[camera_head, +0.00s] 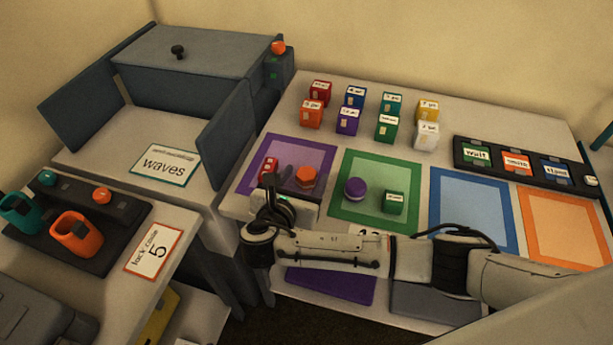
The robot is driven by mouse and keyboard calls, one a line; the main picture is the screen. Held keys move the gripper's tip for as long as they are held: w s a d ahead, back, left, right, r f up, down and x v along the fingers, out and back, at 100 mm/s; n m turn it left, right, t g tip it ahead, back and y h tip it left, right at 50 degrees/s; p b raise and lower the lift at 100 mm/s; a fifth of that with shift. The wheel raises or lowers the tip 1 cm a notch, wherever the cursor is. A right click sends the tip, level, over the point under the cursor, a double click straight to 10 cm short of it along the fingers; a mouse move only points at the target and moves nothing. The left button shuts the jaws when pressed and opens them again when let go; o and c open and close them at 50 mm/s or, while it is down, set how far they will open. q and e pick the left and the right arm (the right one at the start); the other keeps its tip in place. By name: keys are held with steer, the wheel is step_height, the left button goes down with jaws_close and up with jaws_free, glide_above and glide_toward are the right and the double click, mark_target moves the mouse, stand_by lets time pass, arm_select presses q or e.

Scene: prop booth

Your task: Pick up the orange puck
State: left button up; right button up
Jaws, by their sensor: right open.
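The orange puck (307,177) lies on the purple-bordered mat (322,153), next to a small red block (268,169). My right arm comes in from the right, low across the front of the table. My right gripper (296,184) is open over the front of the purple mat. Its dark fingers are close to the puck, one just left of it. I cannot tell if they touch it. The wrist hides the mat's front edge. My left gripper is not in view.
A purple puck (355,188) and a green block (394,202) sit on the green mat (373,159). The blue mat (470,208) and orange mat (565,227) are empty. Several labelled blocks stand behind. A grey cabinet (194,52) with open doors stands at left.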

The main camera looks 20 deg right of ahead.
steer(key=shift+w, duration=0.1)
steer(key=c, duration=1.2)
steer(key=shift+r, duration=0.1)
